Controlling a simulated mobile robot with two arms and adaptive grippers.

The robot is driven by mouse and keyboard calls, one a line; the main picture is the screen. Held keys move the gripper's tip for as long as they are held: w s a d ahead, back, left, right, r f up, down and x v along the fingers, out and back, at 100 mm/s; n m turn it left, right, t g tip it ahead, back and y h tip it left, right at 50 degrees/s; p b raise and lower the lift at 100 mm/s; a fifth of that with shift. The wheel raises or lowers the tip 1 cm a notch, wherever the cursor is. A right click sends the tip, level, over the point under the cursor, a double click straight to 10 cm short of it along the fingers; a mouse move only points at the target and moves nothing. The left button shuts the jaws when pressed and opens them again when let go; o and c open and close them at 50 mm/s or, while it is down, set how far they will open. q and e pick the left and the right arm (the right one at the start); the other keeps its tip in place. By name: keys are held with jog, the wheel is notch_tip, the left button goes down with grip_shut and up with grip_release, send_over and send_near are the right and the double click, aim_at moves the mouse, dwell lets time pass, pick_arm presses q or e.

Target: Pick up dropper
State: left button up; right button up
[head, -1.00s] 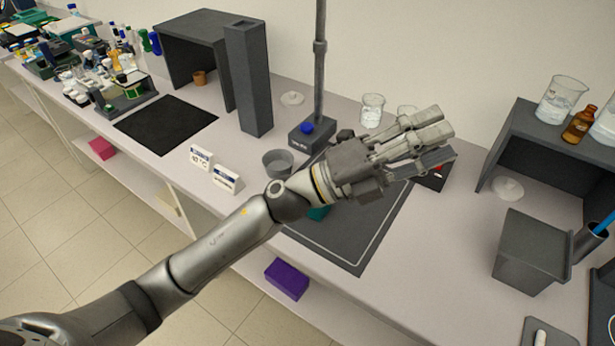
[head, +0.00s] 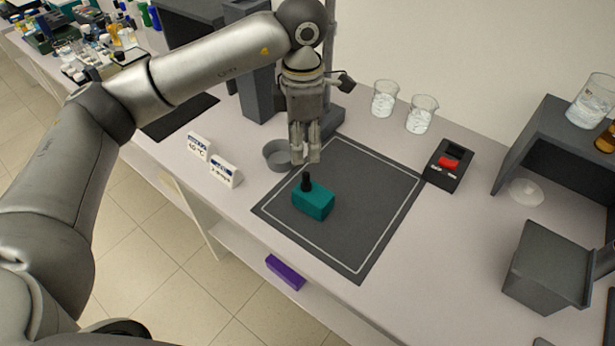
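A teal block (head: 313,203) sits on the dark mat (head: 370,215). A small black upright piece (head: 306,182) stands on its top; this may be the dropper, but I cannot tell for sure. My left gripper (head: 306,158) points down just above and behind the black piece, appearing apart from it. Its fingers look open, with a narrow gap and nothing seen between them. My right gripper is not in view.
A grey round dish (head: 277,155) stands close to the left gripper. Two small signs (head: 224,171) stand left of the mat. Glass beakers (head: 421,115) and a black box with a red switch (head: 448,165) are beyond it. A grey bin (head: 545,265) stands at right.

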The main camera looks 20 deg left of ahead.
aim_at(306, 173)
pick_arm(q)
notch_tip(306, 173, down, 5)
jog(key=shift+f+p, duration=0.1)
jog(key=shift+p, duration=0.6)
jog(key=shift+f+p, duration=0.3)
jog(key=f, duration=0.1)
jog(key=f+p, duration=0.2)
jog(key=shift+w+d+f, duration=0.1)
jog(key=shift+w+f, duration=0.1)
jog(key=shift+w, duration=0.05)
jog(key=shift+f, duration=0.65)
jog(key=c, duration=0.9)
